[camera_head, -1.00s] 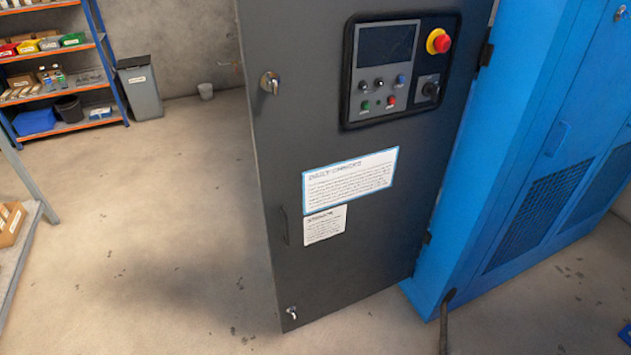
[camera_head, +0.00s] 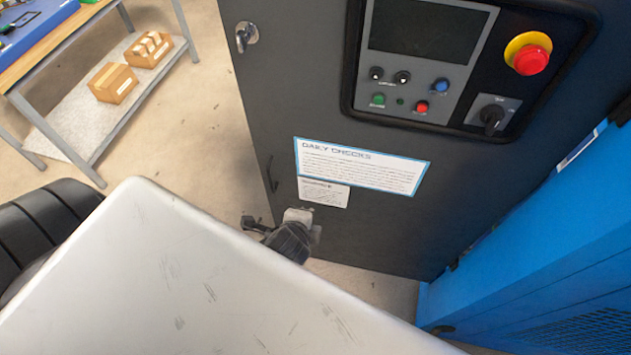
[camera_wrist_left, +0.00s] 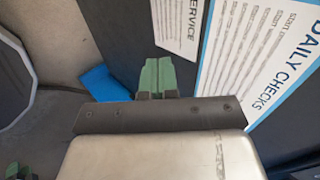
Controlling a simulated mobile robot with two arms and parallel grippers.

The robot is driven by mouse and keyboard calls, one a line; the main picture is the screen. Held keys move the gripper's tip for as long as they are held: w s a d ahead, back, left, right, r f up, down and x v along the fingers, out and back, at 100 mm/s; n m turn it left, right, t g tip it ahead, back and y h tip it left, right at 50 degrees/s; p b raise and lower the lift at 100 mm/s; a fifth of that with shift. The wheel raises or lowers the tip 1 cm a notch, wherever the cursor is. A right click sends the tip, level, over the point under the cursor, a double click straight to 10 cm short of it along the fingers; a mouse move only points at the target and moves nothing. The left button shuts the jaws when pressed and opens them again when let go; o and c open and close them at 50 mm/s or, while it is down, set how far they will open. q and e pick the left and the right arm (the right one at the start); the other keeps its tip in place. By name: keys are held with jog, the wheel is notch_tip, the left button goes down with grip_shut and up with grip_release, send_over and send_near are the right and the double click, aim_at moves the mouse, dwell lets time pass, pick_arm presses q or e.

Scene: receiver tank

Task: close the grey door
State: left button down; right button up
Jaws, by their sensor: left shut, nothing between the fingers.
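The dark grey door (camera_head: 370,225) fills the middle of the head view and stands swung out from the blue cabinet (camera_head: 530,250), which it joins along its right edge. Its free edge is on the left, with a silver latch (camera_head: 245,36) near it. My left gripper (camera_head: 298,216) is low in front of the door, below the small notice. In the left wrist view, its green fingertips (camera_wrist_left: 166,78) are together and empty, close to the dark door face beside the notices. I cannot tell whether they touch it.
The door carries a control panel (camera_head: 435,60) with a red stop button, and a daily checks sheet (camera_head: 362,166). A workbench (camera_head: 75,45) with boxes (camera_head: 113,83) on its lower shelf stands at the upper left. Floor shows between bench and door.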

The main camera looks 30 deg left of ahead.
pick_arm(q)
jog(key=r, duration=0.2)
send_near(317, 186)
jog(key=x, duration=0.5)
jog(key=shift+s+d+f+p, duration=0.1)
jog(key=shift+f+p, duration=0.2)
jog(key=shift+f, duration=0.2)
jog(key=shift+w+f, duration=0.1)
jog(key=shift+w, duration=0.5)
pick_arm(e)
jog(key=shift+w+a+r, duration=0.2)
jog(key=shift+a+r, duration=0.15)
jog(key=shift+r, duration=0.2)
pick_arm(q)
jog(key=shift+a, duration=0.2)
